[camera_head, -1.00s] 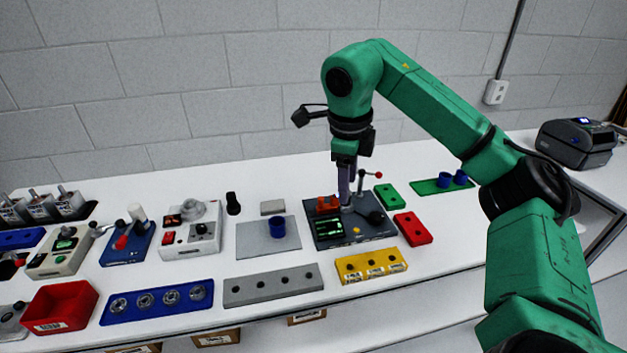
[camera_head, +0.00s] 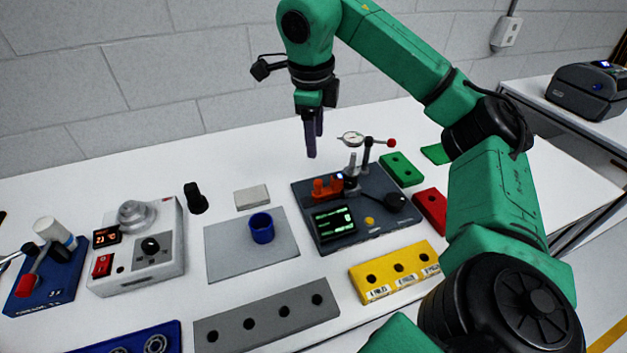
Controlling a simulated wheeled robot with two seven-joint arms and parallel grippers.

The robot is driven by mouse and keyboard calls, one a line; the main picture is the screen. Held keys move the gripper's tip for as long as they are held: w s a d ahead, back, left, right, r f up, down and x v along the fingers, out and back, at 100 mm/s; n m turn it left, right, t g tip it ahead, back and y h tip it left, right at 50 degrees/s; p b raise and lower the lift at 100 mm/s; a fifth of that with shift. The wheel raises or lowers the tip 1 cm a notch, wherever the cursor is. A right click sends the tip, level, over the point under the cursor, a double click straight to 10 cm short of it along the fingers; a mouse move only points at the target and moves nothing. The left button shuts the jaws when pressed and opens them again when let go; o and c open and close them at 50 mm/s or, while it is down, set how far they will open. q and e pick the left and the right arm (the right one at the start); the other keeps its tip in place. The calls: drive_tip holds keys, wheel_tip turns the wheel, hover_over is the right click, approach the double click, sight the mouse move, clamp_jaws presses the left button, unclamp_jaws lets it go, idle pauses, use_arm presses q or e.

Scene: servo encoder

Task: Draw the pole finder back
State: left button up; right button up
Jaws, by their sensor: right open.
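The dark test station (camera_head: 372,222) stands right of the middle, with a lit green screen (camera_head: 333,223), an orange block (camera_head: 327,188), a small upright metal part (camera_head: 351,178) and a black knob (camera_head: 395,202). A dial gauge (camera_head: 351,139) on a post with a red-tipped lever (camera_head: 391,142) rises at its back. I cannot tell which part is the pole finder. My right gripper (camera_head: 314,148) points down, open and empty, above and behind the station's left side, apart from it. My left gripper is not in view.
A grey mat (camera_head: 228,258) with a blue cup (camera_head: 262,228) lies left of the station. A yellow block (camera_head: 395,269) and a grey block (camera_head: 268,318) with holes lie in front. Red (camera_head: 430,210) and green (camera_head: 401,168) blocks lie right.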

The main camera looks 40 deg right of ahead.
sight(318, 181)
drive_tip(key=f, duration=0.4)
drive_tip(key=w+d+f, duration=0.1)
drive_tip(key=f, duration=0.4)
drive_tip(key=d+f, duration=0.1)
drive_tip(key=f, duration=0.4)
drive_tip(key=shift+w+b, duration=0.25)
drive_tip(key=shift+b, duration=0.1)
drive_tip(key=shift+d, duration=0.1)
clamp_jaws()
idle(0.3)
